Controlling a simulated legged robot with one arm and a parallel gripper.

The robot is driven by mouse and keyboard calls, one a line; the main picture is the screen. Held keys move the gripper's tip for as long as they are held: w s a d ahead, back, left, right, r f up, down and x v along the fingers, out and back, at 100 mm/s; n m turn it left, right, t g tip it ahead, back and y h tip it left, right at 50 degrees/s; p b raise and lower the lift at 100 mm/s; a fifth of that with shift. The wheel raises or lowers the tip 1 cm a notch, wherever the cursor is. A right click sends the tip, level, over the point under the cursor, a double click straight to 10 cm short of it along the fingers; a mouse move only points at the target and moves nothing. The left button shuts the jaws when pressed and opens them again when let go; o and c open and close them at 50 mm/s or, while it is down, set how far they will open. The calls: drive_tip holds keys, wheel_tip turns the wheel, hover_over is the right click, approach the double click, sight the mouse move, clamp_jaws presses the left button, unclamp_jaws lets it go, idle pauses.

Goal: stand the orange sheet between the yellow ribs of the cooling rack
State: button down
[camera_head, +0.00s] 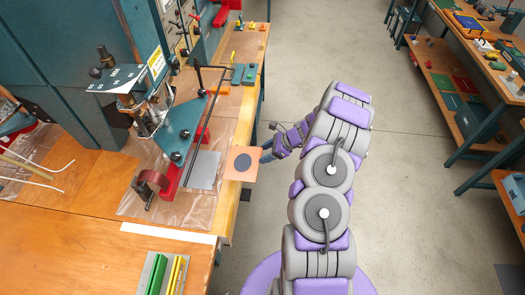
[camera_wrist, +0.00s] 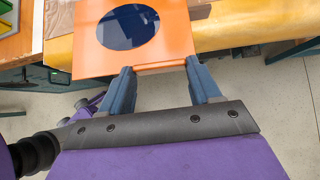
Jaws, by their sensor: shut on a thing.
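The orange sheet (camera_head: 240,174), square with a dark blue disc on it, is held out at the front edge of the left bench. My gripper (camera_head: 264,157) is shut on the sheet's near edge. In the wrist view the blue fingertips (camera_wrist: 160,68) are at that edge, and the sheet (camera_wrist: 92,62) extends away from them, partly cut off by the top of the picture. The cooling rack (camera_head: 157,272), with a green bar and yellow ribs (camera_head: 177,275), is at the bottom of the head view, partly cut off. The sheet is well apart from it.
The welding machine (camera_head: 150,110) stands on the bench, with a grey plate (camera_head: 203,170) beside its red base. A white strip (camera_head: 168,233) lies between the machine and the rack. Bare wooden bench top (camera_head: 60,240) is left of the rack. Open floor (camera_head: 420,190) lies right.

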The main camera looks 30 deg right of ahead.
drive_tip(key=s+d+p, duration=0.1)
drive_tip(key=d, duration=0.1)
drive_tip(key=s+d+p, duration=0.1)
drive_tip(key=s+d, duration=0.1)
drive_tip(key=shift+s+d, duration=0.3)
drive_tip(key=shift+d, duration=0.05)
idle(0.4)
idle(0.4)
